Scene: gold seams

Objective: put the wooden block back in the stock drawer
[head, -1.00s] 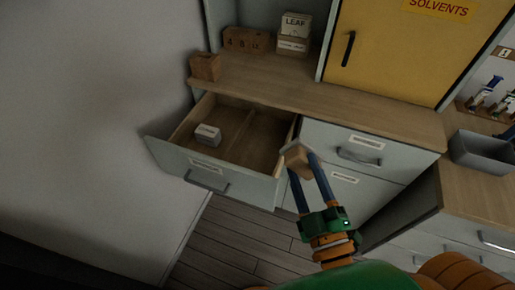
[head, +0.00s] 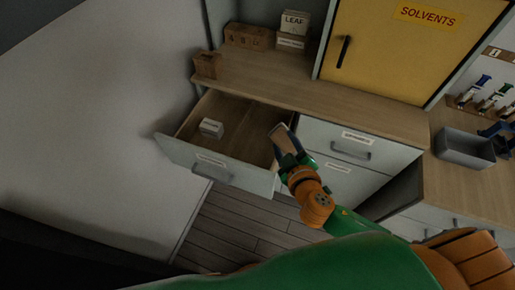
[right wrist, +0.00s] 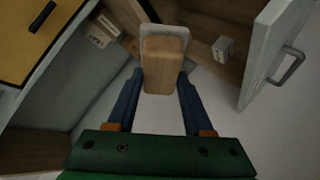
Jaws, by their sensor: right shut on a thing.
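The wooden block (head: 284,138) is in my right gripper (head: 286,148), which is shut on it. The right wrist view shows the light brown block (right wrist: 163,68) between the two blue fingers, with a pale grey rim around its far end. The stock drawer (head: 236,178) is pulled open, with a pale front and a wooden inside split by a divider. The gripper holds the block above the drawer's right part, close to its right side wall. Whether the block touches the drawer cannot be told. My left gripper is not in view.
A small white box (head: 211,128) sits in the drawer's left compartment. On the counter (head: 300,92) above stand a wooden box (head: 207,64), dark wooden blocks (head: 248,37) and labelled boxes (head: 294,24). A shut drawer (head: 350,145) is at the right. The drawer's right compartment looks bare.

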